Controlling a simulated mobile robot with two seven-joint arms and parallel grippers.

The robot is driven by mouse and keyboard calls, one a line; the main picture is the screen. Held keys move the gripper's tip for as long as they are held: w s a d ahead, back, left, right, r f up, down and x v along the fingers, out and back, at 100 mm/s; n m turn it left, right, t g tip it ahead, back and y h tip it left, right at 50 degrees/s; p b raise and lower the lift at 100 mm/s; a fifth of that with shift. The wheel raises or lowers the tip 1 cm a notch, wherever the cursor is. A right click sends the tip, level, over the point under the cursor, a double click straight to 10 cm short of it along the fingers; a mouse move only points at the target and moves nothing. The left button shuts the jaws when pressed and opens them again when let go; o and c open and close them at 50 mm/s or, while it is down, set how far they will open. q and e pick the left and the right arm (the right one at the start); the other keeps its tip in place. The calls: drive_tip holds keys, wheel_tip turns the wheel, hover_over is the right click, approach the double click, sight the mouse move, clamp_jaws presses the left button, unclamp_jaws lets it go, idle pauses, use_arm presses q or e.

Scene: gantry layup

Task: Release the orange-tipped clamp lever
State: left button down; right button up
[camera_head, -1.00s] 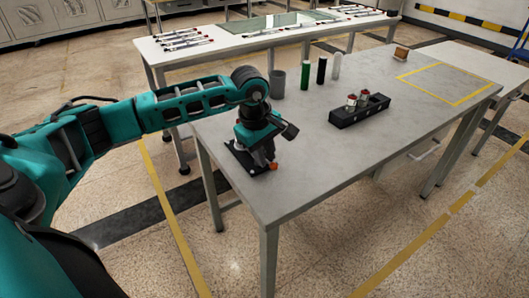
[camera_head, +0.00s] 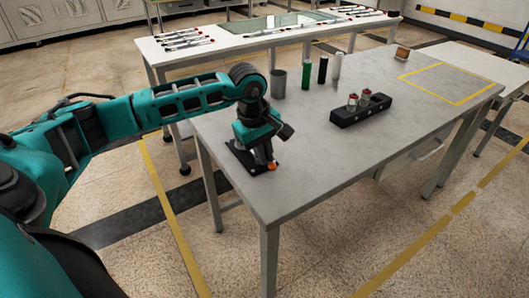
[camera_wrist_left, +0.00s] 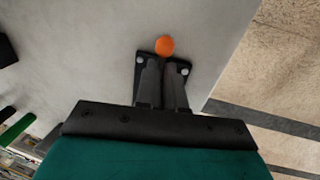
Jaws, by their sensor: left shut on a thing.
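The clamp's orange tip (camera_head: 271,166) shows just beyond my left gripper, at the near left corner of the table. The clamp's black base plate (camera_head: 240,155) lies flat on the tabletop. In the left wrist view, the orange tip (camera_wrist_left: 165,46) sticks out past the fingertips, and a base plate corner with a bolt (camera_wrist_left: 185,71) shows beside them. My left gripper (camera_wrist_left: 161,88) points down and is shut on the clamp lever. The fingers hide most of the lever, so its angle cannot be told. My right gripper is in no view.
A black block (camera_head: 360,110) with two small metal parts stands mid-table. A grey cup (camera_head: 278,84) and green, black and white cylinders stand along the far edge. A yellow-outlined area (camera_head: 447,82) lies at the right. The tabletop in front of the block is clear.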

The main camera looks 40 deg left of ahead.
use_arm(q)
drive_tip(key=c, duration=1.3)
unclamp_jaws()
drive_tip(key=shift+o, duration=0.3)
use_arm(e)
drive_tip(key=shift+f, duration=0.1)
use_arm(q)
wheel_tip(320, 180, up, 13)
drive_tip(key=s+a, duration=0.1)
drive_tip(key=s, duration=0.1)
drive_tip(key=shift+s+f+p, duration=0.15)
drive_tip(key=shift+p, duration=0.3)
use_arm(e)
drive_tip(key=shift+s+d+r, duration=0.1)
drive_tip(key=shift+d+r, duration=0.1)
